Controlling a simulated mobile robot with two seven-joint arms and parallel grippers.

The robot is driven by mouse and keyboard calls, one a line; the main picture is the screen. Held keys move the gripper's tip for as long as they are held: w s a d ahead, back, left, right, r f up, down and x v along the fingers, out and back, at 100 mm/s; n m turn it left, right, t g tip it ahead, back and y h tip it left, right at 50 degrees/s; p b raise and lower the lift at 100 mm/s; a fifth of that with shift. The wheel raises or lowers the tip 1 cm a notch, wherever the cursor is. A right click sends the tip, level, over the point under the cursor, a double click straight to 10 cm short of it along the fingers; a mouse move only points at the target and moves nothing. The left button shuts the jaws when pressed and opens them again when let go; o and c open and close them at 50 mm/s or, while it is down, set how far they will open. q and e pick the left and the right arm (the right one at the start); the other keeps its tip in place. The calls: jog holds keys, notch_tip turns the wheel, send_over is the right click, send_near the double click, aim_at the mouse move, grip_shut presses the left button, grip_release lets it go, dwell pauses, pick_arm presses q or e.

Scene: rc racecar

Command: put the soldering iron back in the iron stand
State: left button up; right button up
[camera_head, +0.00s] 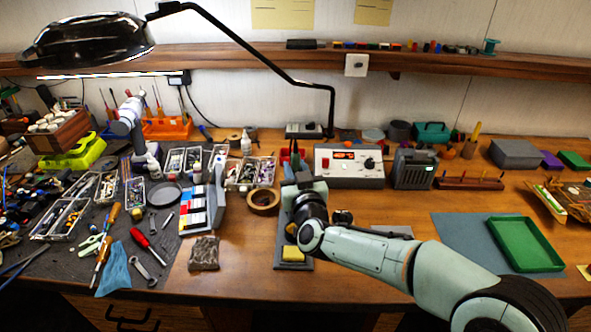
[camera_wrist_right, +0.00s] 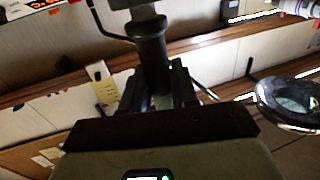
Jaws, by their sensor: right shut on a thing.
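My right arm comes in from the lower right in the head view, and my right gripper (camera_head: 290,178) is over the back of the iron stand (camera_head: 283,264). The stand has a grey base with a yellow sponge (camera_head: 293,252) at its front; my wrist hides much of the rest. In the right wrist view my gripper (camera_wrist_right: 157,88) is shut on a dark, round handle, which I take as the soldering iron (camera_wrist_right: 152,48). The iron's tip is not visible, and I cannot tell whether it touches the stand. My left gripper is not in view.
A soldering station (camera_head: 349,165) with a red display stands behind, beside a grey boxy device (camera_head: 413,168). A tape roll (camera_head: 263,200) lies close left of the stand. A lamp (camera_head: 85,40) arches over the cluttered left side. A green tray (camera_head: 525,245) lies right.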

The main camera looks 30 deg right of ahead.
jog(key=shift+f+b, duration=0.3)
jog(key=shift+f, duration=0.1)
jog(key=o, duration=1.4)
jog(key=shift+o, duration=0.2)
jog(key=shift+s+a+r+p, duration=0.2)
jog(key=shift+s+a+r, duration=0.15)
jog(key=shift+s, duration=0.75)
jog(key=shift+s+a+r+p, duration=0.15)
jog(key=shift+s+a+r, duration=0.2)
jog(key=shift+s, duration=0.8)
jog(key=shift+s+a+r+p, duration=0.2)
jog(key=shift+s+a+r, duration=0.15)
jog(key=shift+s, duration=0.75)
